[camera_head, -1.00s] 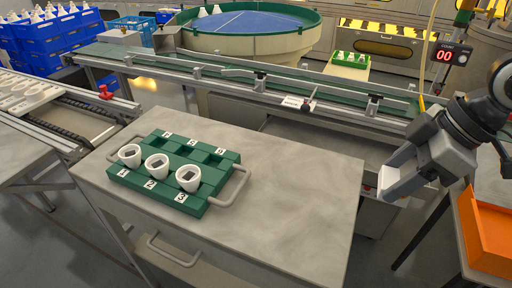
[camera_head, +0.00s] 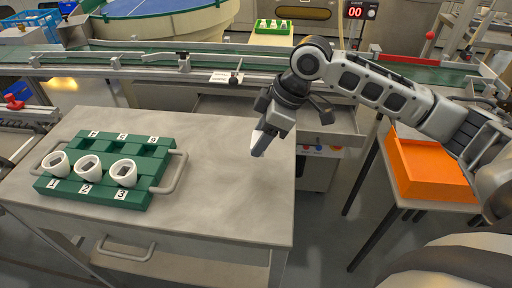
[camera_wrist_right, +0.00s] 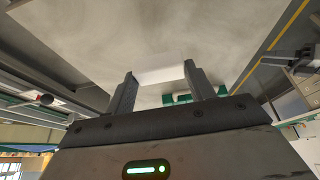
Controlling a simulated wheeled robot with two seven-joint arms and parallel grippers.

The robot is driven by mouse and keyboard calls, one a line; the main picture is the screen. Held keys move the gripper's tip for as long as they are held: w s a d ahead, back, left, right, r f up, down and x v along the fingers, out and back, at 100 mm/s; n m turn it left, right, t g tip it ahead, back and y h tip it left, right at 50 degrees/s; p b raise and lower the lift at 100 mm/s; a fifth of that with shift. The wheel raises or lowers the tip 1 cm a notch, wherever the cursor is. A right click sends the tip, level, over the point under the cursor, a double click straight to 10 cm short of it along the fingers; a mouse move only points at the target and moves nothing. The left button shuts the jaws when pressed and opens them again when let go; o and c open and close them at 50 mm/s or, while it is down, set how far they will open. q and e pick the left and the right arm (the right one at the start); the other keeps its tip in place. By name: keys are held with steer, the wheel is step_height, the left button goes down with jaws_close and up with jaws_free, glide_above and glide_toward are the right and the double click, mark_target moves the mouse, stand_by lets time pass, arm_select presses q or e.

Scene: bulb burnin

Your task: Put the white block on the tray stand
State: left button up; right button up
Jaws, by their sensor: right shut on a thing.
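My right gripper (camera_head: 262,142) is above the right part of the grey-topped stand (camera_head: 215,195). It is shut on the white block (camera_wrist_right: 162,69), which shows between the two fingers in the right wrist view. In the head view only a small pale part of the block (camera_head: 256,138) shows beside the fingers. A green numbered tray (camera_head: 135,198) lies on the left part of the stand. White cups sit in its front row, at numbers 1, 2 and 3; the back row looks empty. My left gripper is not in view.
The stand's top is bare between the tray's right handle (camera_head: 175,172) and the right edge. An orange bin (camera_head: 430,172) is on a table at right. A conveyor (camera_head: 140,62) runs behind the stand. A red counter display (camera_head: 355,12) reads 00.

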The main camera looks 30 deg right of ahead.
mark_target(256, 160)
steer(key=shift+w+a+f, duration=0.2)
steer(key=shift+w+f, duration=0.25)
steer(key=shift+f, duration=0.05)
steer(key=f, duration=0.3)
steer(key=shift+w+a+f+b, duration=0.1)
steer(key=shift+w+b, duration=0.15)
steer(key=shift+b, duration=0.05)
steer(key=shift+f, duration=0.35)
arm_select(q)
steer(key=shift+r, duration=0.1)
arm_select(e)
steer(key=o, duration=1)
